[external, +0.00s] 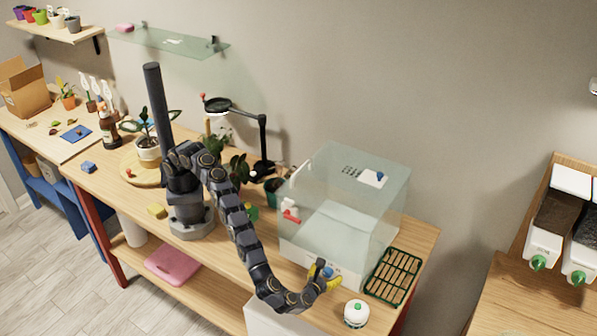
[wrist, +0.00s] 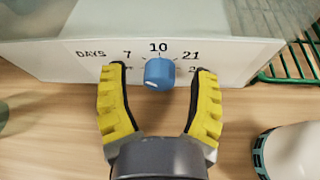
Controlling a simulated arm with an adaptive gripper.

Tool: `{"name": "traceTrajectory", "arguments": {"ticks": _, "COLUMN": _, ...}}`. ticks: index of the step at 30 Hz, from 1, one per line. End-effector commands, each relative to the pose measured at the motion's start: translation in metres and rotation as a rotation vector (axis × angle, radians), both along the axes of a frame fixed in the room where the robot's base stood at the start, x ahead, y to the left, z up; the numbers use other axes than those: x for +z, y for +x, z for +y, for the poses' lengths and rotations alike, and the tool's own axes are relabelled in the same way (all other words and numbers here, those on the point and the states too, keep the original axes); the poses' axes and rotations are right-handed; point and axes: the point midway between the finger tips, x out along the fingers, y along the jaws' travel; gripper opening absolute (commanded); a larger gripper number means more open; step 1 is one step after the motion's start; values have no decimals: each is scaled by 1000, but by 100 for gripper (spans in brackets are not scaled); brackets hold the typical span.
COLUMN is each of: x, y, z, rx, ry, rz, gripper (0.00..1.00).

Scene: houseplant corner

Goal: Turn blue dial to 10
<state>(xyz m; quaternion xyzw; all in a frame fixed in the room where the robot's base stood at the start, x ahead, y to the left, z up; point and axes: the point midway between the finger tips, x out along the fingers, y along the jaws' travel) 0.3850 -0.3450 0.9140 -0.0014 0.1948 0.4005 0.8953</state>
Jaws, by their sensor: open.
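The blue dial (wrist: 159,73) sits on the white front panel (wrist: 60,45) of a clear box, under the printed number 10. The panel reads DAYS, with 7 to the left of 10 and 21 to the right; a number below 21 is partly covered by my right finger. A small pale mark shows low on the dial's face; I cannot tell its exact setting. My gripper (wrist: 160,78) is open, with one yellow finger on each side of the dial and gaps between.
The clear box (external: 345,205) stands on the wooden bench above the panel. A green rack (external: 394,277) lies to its right.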

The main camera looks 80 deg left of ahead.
Motion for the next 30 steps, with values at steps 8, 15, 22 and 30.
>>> {"name": "traceTrajectory", "arguments": {"ticks": 8, "x": 5, "y": -8, "z": -12, "rx": -3, "ry": -4, "rz": -4, "gripper": 60}}
{"name": "traceTrajectory", "arguments": {"ticks": 15, "x": 16, "y": -16, "z": -20, "rx": 2, "ry": 0, "rz": -2, "gripper": 60}}
{"name": "traceTrajectory", "arguments": {"ticks": 22, "x": 37, "y": -16, "z": -20, "rx": 2, "ry": 1, "rz": -4, "gripper": 60}}
{"name": "traceTrajectory", "arguments": {"ticks": 30, "x": 72, "y": -16, "z": -20, "rx": 1, "ry": 1, "rz": -2, "gripper": 60}}
